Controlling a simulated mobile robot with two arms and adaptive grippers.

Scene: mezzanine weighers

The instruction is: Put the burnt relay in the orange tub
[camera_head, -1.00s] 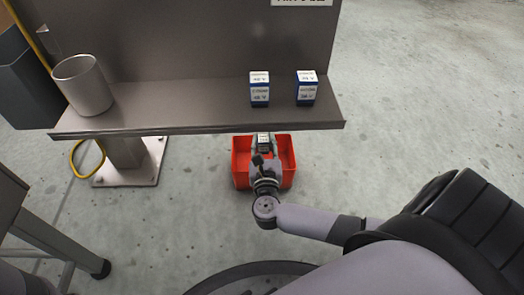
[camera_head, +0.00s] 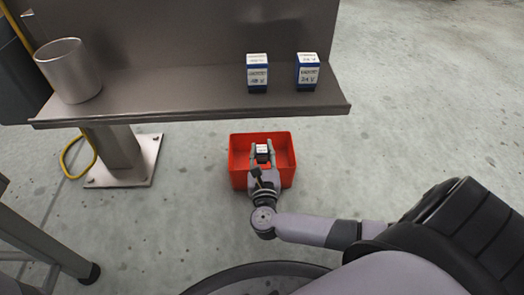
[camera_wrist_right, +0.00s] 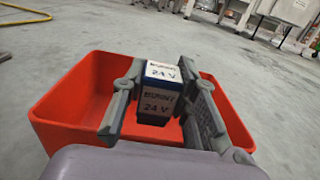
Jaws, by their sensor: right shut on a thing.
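The burnt relay (camera_head: 262,149) is a small dark block with blue and white labels. In the right wrist view the relay (camera_wrist_right: 158,103) reads "BURNT 24 V". My right gripper (camera_head: 263,154) is shut on it, one finger on each side. The orange tub (camera_head: 238,168), an open red-orange box on the floor, lies under the gripper in the head view. Its walls (camera_wrist_right: 66,105) stand on both sides of the relay in the wrist view. I cannot tell how far the relay is above the tub's bottom. My left gripper is not in view.
A grey metal shelf (camera_head: 190,101) overhangs the floor just behind the tub. It bears a metal cup (camera_head: 70,72) and two blue-and-white relays, one left (camera_head: 257,74) and one right (camera_head: 307,72). The floor right of the tub is clear.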

